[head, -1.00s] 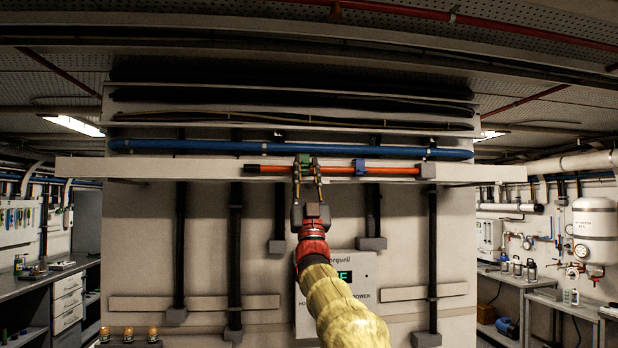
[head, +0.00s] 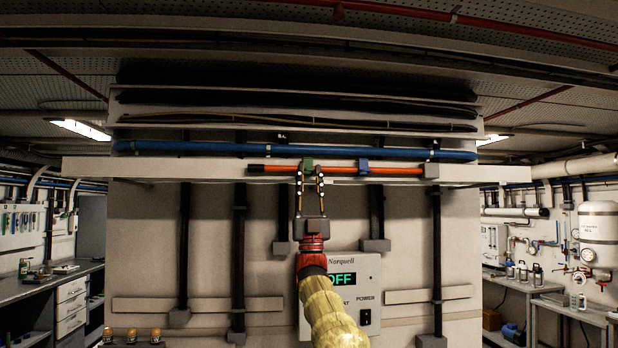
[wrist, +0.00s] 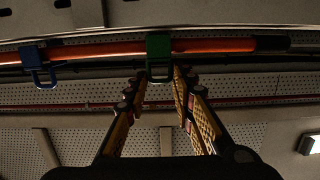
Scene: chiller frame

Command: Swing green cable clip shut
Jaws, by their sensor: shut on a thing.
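The green cable clip (head: 307,163) sits around the orange cable (head: 390,171), left of the middle of its length in the head view. In the wrist view the green clip (wrist: 159,46) is at top centre, and its small loop hangs below the cable. My gripper (head: 309,175) reaches up from below, its two fingers on either side of the clip's lower part. In the wrist view my gripper (wrist: 160,76) has its fingertips flanking the loop, shut on the clip. Whether the clip's latch is closed cannot be told.
A blue clip (head: 364,167) sits on the same cable to the right in the head view. A blue pipe (head: 220,149) runs behind and above the pale rail (head: 180,172). A control box (head: 368,283) reading OFF is on the panel below.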

